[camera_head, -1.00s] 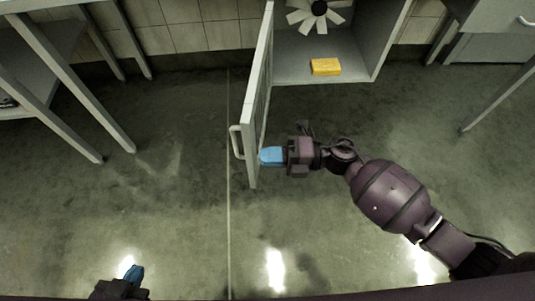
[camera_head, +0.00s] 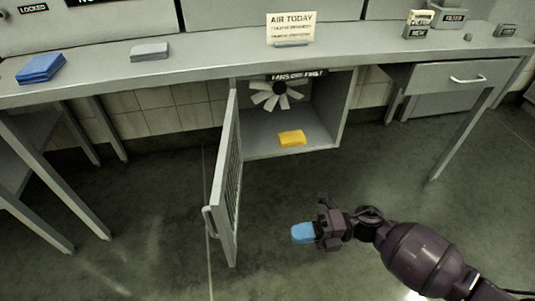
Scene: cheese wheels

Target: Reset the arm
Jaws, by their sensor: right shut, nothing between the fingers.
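My right gripper (camera_head: 303,233) has blue fingertips, shut with nothing between them. It is in front of the open cabinet, to the right of the cabinet door (camera_head: 226,185) and apart from it. The door is swung open toward me, with a handle (camera_head: 208,222) on its outer side. My left gripper is out of the picture.
Inside the cabinet (camera_head: 262,140) are a grey fan (camera_head: 277,93) and a yellow block (camera_head: 292,138). The worktop (camera_head: 215,62) above holds a blue stack (camera_head: 41,67), a grey block (camera_head: 149,51), a sign (camera_head: 291,27) and filter boxes (camera_head: 420,24). The floor around my right arm is clear.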

